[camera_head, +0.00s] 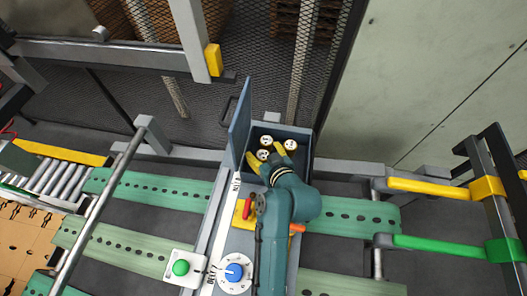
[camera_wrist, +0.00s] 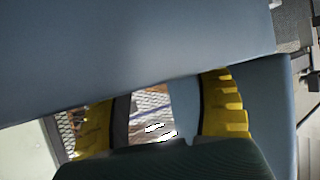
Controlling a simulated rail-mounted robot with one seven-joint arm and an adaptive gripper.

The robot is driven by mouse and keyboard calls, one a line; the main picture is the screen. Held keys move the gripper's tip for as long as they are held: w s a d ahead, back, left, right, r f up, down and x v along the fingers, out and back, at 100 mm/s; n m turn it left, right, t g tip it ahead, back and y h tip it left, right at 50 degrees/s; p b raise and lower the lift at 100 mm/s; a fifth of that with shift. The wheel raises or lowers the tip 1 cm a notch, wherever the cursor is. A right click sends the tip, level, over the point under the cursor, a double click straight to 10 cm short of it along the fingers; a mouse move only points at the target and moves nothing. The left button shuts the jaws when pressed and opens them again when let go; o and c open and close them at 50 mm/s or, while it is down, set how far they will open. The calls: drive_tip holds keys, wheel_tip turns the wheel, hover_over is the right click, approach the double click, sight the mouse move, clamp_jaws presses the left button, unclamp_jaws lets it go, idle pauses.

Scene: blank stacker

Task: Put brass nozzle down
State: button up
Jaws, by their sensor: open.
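My gripper (camera_head: 267,157) reaches into an open grey-blue box (camera_head: 307,133) at the centre of the head view. Its two yellow fingers are spread apart. Three white round pieces (camera_head: 290,145) with dark marks lie in the box, one of them by the fingertips. In the wrist view the gripper (camera_wrist: 160,118) shows both fingers with a gap between them and nothing clearly held. I cannot make out a brass nozzle in either view; it may be hidden by my gripper or the box walls.
The box's raised lid (camera_head: 240,122) stands close left of my gripper. A panel with a blue knob (camera_head: 234,272) and a green button (camera_head: 181,267) is in front. Green belts (camera_head: 150,188) run to both sides. A mesh fence (camera_head: 150,105) stands behind.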

drive_tip(key=p+v, duration=0.7)
drive_tip(key=v, duration=0.5)
drive_tip(key=w+d+r+m+t+h, duration=0.1)
drive_tip(key=w+r+t, duration=0.15)
drive_tip(key=r, duration=0.85)
drive_tip(key=w+d+r+t+h, duration=0.1)
drive_tip(key=r+t, duration=0.2)
drive_tip(key=r, duration=0.9)
drive_tip(key=s+r+m+t+h, duration=0.2)
drive_tip(key=s+r, duration=0.2)
drive_tip(key=r, duration=0.5)
drive_tip(key=s+d+r+m+t+h, duration=0.1)
drive_tip(key=s+r+m+t, duration=0.1)
drive_tip(key=r, duration=0.8)
drive_tip(key=s+t, duration=0.1)
drive_tip(key=s, duration=0.1)
drive_tip(key=shift+s+d+r+h, duration=0.15)
drive_tip(key=shift+s+h, duration=0.15)
drive_tip(key=shift+h, duration=0.1)
